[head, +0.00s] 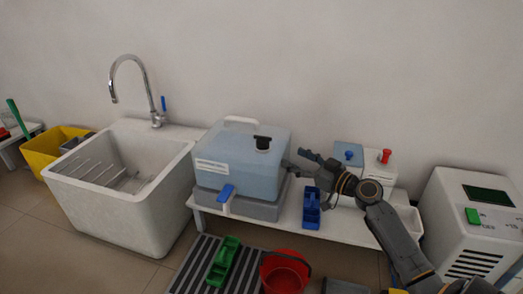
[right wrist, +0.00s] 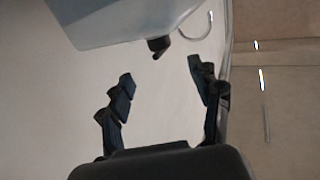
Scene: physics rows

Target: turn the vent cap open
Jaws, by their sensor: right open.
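The vent cap (head: 263,143) is a black cap with a short bar across it, on top of a translucent blue tank (head: 238,165). In the right wrist view the dark cap (right wrist: 158,45) shows against the edge of the tank (right wrist: 120,20), beyond the fingers and apart from them. My right gripper (head: 299,160) is open and empty, just right of the tank's upper right side, pointing left. Its two spread fingers also show in the right wrist view (right wrist: 163,85). My left gripper is not in view.
The tank has a white handle (head: 241,120) and a blue tap (head: 226,193), and stands on a white bench (head: 290,221). A blue holder (head: 311,208) and a box with blue and red knobs (head: 365,160) are near my right arm. A sink (head: 122,205) is left.

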